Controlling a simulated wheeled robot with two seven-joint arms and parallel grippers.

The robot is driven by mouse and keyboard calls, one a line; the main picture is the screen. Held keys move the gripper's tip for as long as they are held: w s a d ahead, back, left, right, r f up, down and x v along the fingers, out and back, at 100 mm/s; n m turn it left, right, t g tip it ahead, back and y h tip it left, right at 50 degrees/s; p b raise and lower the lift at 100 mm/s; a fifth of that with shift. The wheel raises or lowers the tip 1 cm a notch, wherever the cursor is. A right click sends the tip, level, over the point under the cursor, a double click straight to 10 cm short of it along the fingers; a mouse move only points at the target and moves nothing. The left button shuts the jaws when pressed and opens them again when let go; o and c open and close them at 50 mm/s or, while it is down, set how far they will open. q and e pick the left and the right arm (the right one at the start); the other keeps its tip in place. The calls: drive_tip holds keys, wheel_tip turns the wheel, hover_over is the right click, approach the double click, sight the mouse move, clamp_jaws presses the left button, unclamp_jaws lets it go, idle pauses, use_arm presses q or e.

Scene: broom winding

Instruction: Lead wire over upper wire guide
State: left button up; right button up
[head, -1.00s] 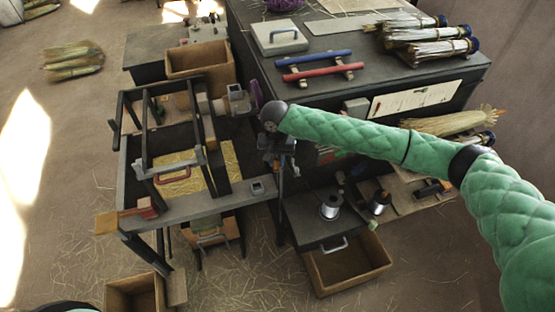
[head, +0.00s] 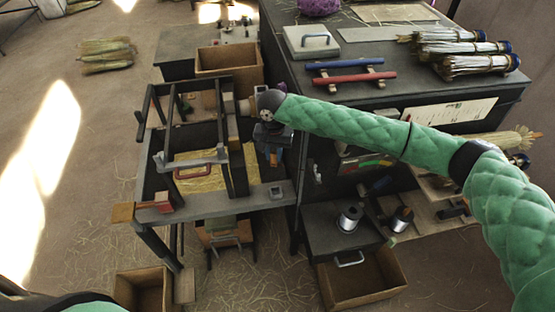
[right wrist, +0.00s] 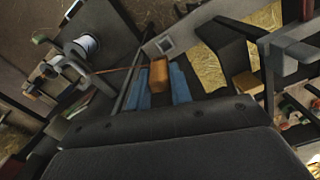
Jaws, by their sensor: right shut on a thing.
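My right gripper (head: 273,158) points down beside the right end of the winding bench. In the right wrist view its blue fingers (right wrist: 160,88) are shut on a small orange-brown block (right wrist: 158,76). A thin orange-brown wire (right wrist: 117,69) runs from the block toward the silver wire spool (right wrist: 85,45). That spool also shows in the head view (head: 349,218), on the low dark shelf. A grey bracket (right wrist: 78,64) stands in front of the spool; I cannot tell whether it is the upper wire guide. My left gripper is out of view.
The winding bench (head: 235,202) with its dark frame and straw stands left of the gripper. The dark cabinet (head: 440,85) stands right, carrying brooms (head: 465,48) and red and blue bars. A second spool (head: 401,219) stands on the low shelf.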

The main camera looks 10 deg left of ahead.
wheel_tip(320, 180, up, 22)
drive_tip(key=w+a+r+p, duration=0.1)
drive_tip(key=w+a+p, duration=0.1)
drive_tip(key=p, duration=0.1)
drive_tip(key=w+a, duration=0.6)
drive_tip(key=w, duration=0.6)
wheel_tip(320, 180, down, 8)
drive_tip(key=shift+r+b, duration=0.15)
drive_tip(key=shift+b, duration=0.3)
idle(0.8)
